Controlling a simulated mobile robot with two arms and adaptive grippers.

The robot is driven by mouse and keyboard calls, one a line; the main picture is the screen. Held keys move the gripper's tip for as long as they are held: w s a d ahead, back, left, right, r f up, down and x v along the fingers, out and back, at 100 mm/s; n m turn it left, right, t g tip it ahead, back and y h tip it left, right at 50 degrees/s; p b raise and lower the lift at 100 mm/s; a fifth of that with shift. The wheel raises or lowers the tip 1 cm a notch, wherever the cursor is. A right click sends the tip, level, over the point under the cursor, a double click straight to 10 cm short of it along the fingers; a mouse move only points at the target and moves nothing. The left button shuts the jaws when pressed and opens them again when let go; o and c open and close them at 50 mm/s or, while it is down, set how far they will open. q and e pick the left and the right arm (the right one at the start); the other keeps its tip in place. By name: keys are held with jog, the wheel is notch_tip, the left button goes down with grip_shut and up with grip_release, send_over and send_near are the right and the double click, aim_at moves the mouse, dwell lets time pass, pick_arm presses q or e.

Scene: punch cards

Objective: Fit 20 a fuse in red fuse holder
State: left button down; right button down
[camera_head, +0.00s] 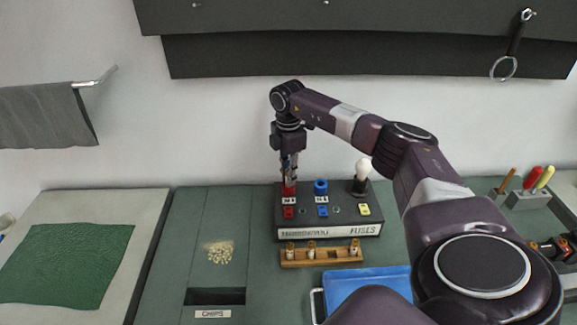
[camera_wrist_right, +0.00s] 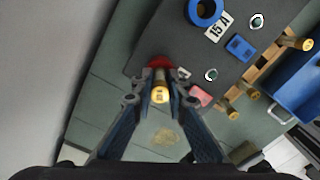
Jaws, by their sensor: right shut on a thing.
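My right gripper (camera_head: 289,170) points straight down over the red fuse holder (camera_head: 289,190), at the left of the dark fuse box (camera_head: 330,215). In the right wrist view, its fingers (camera_wrist_right: 160,95) are shut on a fuse (camera_wrist_right: 160,94) with a brass end cap. A small mark on the cap is too blurred to read surely. The fuse is in line with the red holder (camera_wrist_right: 160,62), which shows just behind it. Its lower end is hidden, so I cannot tell how deep it sits. My left gripper is in neither view.
A blue holder (camera_head: 320,187) and a white bulb (camera_head: 363,167) stand right of the red holder. A wooden rack (camera_head: 335,257) with three brass-capped fuses lies in front of the box. A blue tray (camera_head: 370,288) is nearer. Yellowish chips (camera_head: 220,252) lie on the left.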

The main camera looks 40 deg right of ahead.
jog(key=shift+f, duration=0.15)
jog(key=shift+f, duration=0.35)
jog(key=c, duration=1.3)
grip_release()
jog(key=shift+r, duration=0.15)
jog(key=shift+r+p, duration=2.5)
jog(key=shift+r, duration=0.45)
jog(key=shift+f, duration=0.1)
